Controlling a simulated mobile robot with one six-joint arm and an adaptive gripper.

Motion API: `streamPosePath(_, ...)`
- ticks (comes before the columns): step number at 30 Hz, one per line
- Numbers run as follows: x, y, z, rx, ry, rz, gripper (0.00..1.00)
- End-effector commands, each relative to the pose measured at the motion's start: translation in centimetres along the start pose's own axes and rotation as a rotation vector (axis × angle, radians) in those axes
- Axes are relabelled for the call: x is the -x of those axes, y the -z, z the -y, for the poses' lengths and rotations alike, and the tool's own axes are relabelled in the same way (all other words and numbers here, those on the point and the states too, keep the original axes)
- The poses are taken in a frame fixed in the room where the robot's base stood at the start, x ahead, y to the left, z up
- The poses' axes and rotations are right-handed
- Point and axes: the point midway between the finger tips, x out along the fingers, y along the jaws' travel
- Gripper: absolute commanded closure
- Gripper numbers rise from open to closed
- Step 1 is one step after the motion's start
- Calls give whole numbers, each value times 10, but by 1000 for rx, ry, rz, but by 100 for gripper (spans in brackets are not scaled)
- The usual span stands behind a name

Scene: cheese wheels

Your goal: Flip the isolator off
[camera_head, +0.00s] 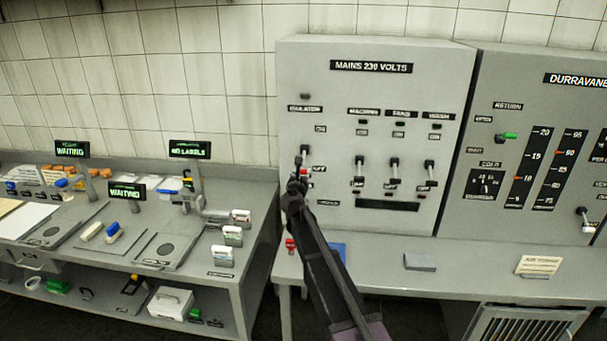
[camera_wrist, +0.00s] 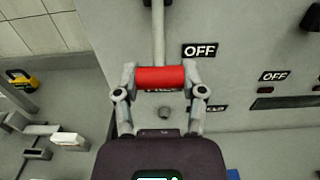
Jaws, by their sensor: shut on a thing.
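The isolator is a lever with a pale rod (camera_wrist: 158,35) and a red cross grip (camera_wrist: 160,77), at the left of the grey MAINS 230 VOLTS panel (camera_head: 420,95). My gripper (camera_head: 298,182) is at the lever's lower end. In the wrist view its two fingers (camera_wrist: 160,80) are shut on the red grip, one at each end. The rod runs up from the grip, and the grip is beside and slightly below the OFF label (camera_wrist: 199,50). In the head view my gripper and arm hide part of the lever's lower end.
The DURRAVANE panel (camera_head: 520,180) stands farther right. A grey bench (camera_head: 200,250) with small screens and boxes is at left. A grey block (camera_head: 420,262) lies on the counter below.

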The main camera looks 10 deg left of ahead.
Motion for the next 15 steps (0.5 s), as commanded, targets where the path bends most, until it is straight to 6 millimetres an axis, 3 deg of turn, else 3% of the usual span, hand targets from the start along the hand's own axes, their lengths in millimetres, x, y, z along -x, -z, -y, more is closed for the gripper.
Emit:
streamPosePath(1, -1, 0, 1, -2, 1, -1, 100)
streamPosePath(2, -1, 0, 1, -2, 1, -1, 44)
streamPosePath(5, -1, 0, 1, -1, 1, -1, 14)
streamPosePath(15, -1, 0, 0, 0, 1, 0, 11)
